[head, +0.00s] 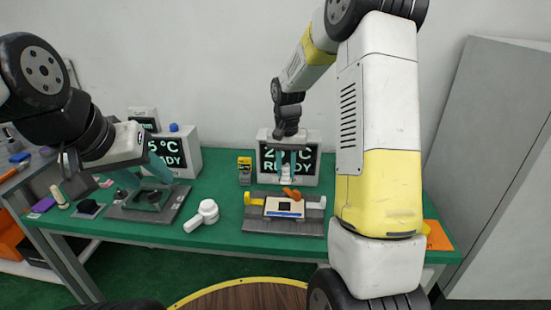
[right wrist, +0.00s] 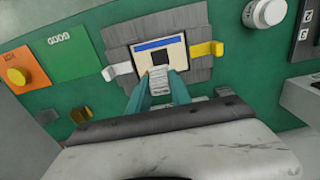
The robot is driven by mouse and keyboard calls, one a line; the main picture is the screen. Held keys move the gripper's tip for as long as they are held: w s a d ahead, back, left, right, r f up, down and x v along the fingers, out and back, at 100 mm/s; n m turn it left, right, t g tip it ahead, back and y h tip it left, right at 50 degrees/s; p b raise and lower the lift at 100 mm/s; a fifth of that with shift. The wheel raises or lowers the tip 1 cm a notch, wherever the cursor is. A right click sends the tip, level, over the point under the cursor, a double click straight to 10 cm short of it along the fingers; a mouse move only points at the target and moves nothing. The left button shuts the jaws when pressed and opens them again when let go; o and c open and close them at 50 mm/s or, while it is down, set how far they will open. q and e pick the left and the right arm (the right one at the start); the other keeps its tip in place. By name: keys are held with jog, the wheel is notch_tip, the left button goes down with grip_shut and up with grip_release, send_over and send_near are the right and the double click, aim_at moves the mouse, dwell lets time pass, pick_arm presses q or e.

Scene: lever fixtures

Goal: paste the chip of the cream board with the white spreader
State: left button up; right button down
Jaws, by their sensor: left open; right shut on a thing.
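The cream board (head: 270,206) sits in a grey fixture (head: 256,226) on the green table, with a dark square chip (head: 285,207) in its middle. The board (right wrist: 177,42) and chip (right wrist: 161,57) also show in the right wrist view. My right gripper (head: 287,170) is shut on the white spreader (head: 287,174), above the board's far edge. In the right wrist view the spreader (right wrist: 160,77) is between the teal fingers, its end close to the chip; contact cannot be told. My left gripper (head: 118,178) is open and empty over the table's left part.
Yellow and white clamps flank the board. A white round-headed tool (head: 203,214) lies left of the fixture. A dark fixture (head: 150,200) stands further left. Display boxes (head: 179,152) stand behind.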

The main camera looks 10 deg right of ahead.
jog(key=shift+f, duration=4.7)
jog(key=shift+f, duration=0.25)
jog(key=shift+d, duration=0.1)
jog(key=shift+d, duration=0.45)
jog(key=shift+w+a, duration=0.15)
jog(key=shift+a, duration=0.35)
jog(key=shift+w+a, duration=0.15)
jog(key=shift+a, duration=0.35)
jog(key=shift+d, duration=0.1)
